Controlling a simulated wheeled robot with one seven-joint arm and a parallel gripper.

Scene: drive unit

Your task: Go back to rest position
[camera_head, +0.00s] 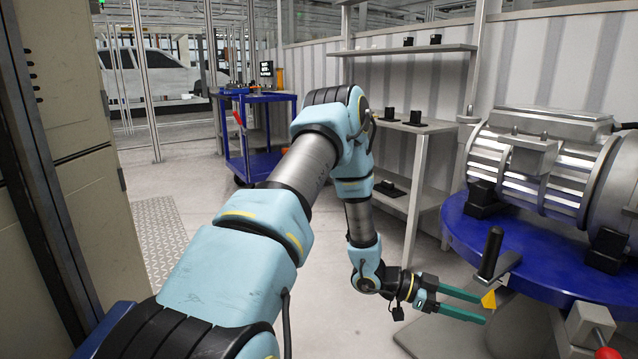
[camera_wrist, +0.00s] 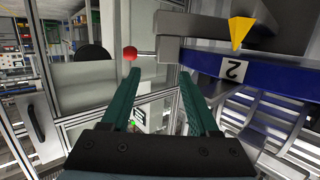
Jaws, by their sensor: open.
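My gripper (camera_head: 484,308) shows at the lower right of the head view, at the end of my blue and grey arm. Its two green fingers are apart with nothing between them. They point right, beside and below the edge of the blue round table (camera_head: 560,270). In the wrist view my gripper (camera_wrist: 155,92) also shows open and empty. The blue edge (camera_wrist: 275,68) with a number 2 label and a yellow pointer (camera_wrist: 240,30) is ahead and to the right of the fingers.
A grey motor (camera_head: 545,165) sits on the blue table, with a black handle (camera_head: 490,253) at the rim. A red knob (camera_head: 607,353) is at the lower right. Shelves (camera_head: 420,125) with black parts stand behind my arm. A blue cart (camera_head: 255,130) is further back. A cabinet (camera_head: 75,140) stands left.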

